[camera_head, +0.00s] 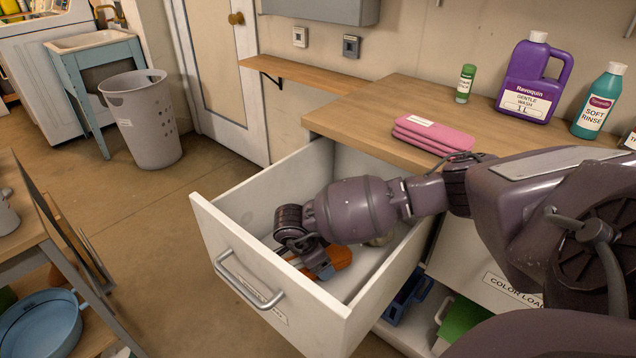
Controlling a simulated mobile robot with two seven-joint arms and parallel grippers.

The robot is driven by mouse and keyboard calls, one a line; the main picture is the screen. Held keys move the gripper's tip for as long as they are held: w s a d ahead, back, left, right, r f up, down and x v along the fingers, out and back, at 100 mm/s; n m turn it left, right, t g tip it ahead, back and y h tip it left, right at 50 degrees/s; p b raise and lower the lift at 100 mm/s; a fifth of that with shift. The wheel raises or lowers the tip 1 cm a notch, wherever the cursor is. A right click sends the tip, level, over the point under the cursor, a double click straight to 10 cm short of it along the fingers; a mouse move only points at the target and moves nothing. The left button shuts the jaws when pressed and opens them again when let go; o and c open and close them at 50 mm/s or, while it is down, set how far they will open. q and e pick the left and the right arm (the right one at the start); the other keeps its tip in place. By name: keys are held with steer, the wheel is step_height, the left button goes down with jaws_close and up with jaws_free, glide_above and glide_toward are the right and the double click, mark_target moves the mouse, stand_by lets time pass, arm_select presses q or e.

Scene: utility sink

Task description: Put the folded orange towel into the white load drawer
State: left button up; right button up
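The folded orange towel (340,259) is inside the open white drawer (211,222), low near its front, partly covered by my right gripper. The drawer is pulled out from under the wooden counter and has a metal handle and a small label too small to read. My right arm reaches in from the right over the drawer. My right gripper (318,264) points down inside the drawer at the towel, with orange showing on both sides of it. Its fingertips are mostly hidden, so its grip is unclear. My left gripper is not in view.
Folded pink towels (432,134), a green bottle (465,84), a purple jug (533,80) and a teal bottle (600,102) stand on the counter (385,102). A lower drawer front labelled COLOR LOAD (511,289) is at right. A grey basket (143,120) stands on open floor.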

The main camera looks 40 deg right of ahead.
steer(key=shift+f, duration=0.15)
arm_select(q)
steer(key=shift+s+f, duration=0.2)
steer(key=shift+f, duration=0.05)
arm_select(e)
steer(key=o, duration=1)
steer(key=shift+w+a+r, duration=0.1)
steer(key=shift+r, duration=0.35)
steer(key=p+v, duration=0.2)
steer(key=v, duration=0.4)
steer(key=shift+a+r, duration=0.2)
steer(key=shift+r, duration=0.25)
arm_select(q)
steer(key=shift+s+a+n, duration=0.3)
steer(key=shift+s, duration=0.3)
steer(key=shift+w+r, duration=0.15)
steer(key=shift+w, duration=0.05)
